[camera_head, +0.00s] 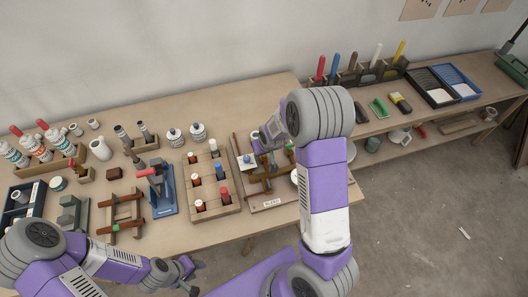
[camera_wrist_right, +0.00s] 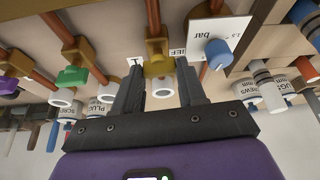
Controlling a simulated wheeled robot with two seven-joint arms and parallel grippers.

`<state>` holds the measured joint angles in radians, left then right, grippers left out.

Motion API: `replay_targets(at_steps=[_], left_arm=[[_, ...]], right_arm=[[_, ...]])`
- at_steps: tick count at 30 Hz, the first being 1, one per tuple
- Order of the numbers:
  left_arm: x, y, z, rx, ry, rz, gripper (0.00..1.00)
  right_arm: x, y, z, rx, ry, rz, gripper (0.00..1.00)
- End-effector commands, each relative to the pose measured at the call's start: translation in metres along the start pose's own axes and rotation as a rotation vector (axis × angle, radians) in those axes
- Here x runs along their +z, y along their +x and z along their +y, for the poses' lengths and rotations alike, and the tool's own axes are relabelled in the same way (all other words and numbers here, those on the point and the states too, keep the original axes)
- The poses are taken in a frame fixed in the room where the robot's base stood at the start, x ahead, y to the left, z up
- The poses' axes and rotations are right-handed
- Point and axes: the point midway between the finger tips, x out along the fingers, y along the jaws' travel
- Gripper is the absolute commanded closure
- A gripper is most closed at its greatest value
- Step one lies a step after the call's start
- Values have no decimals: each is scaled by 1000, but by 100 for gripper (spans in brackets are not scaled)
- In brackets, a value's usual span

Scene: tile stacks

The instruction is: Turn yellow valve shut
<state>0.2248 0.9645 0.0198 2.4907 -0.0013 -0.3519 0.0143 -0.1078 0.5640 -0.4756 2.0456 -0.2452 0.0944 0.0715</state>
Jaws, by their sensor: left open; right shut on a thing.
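The yellow valve (camera_wrist_right: 157,48) sits on a copper-coloured pipe, with a yellow handle between the two fingers of my right gripper (camera_wrist_right: 160,78). That gripper is shut on the valve; the exact finger contact is partly hidden. In the head view, my right gripper (camera_head: 268,138) is over the pipe board (camera_head: 275,203), and the arm covers much of that board. My left gripper (camera_head: 187,272) is open and empty in front of the table's near edge, away from the board.
In the wrist view, a green valve (camera_wrist_right: 72,75) is left of the yellow one and a blue knob (camera_wrist_right: 218,53) is close on its right. A wooden rack (camera_head: 208,208) with several coloured-top pieces stands left of the board. A blue-based clamp (camera_head: 163,208) is farther left.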

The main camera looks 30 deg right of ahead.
Motion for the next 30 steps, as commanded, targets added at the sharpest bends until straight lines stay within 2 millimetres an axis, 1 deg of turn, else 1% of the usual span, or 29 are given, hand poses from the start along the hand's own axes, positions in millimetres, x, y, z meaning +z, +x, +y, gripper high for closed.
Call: replay_targets(at_steps=[9,23,24,29,30], left_arm=[[0,1,0,0,0,0,57],[0,1,0,0,0,0,57],[0,1,0,0,0,0,57],[0,1,0,0,0,0,57],[0,1,0,0,0,0,57]], right_arm=[[-2,-1,-1,37,88,3,90],[-1,0,0,42,103,2,90],[-1,0,0,42,102,2,58],[-1,0,0,42,101,1,34],[-1,0,0,42,101,0,34]])
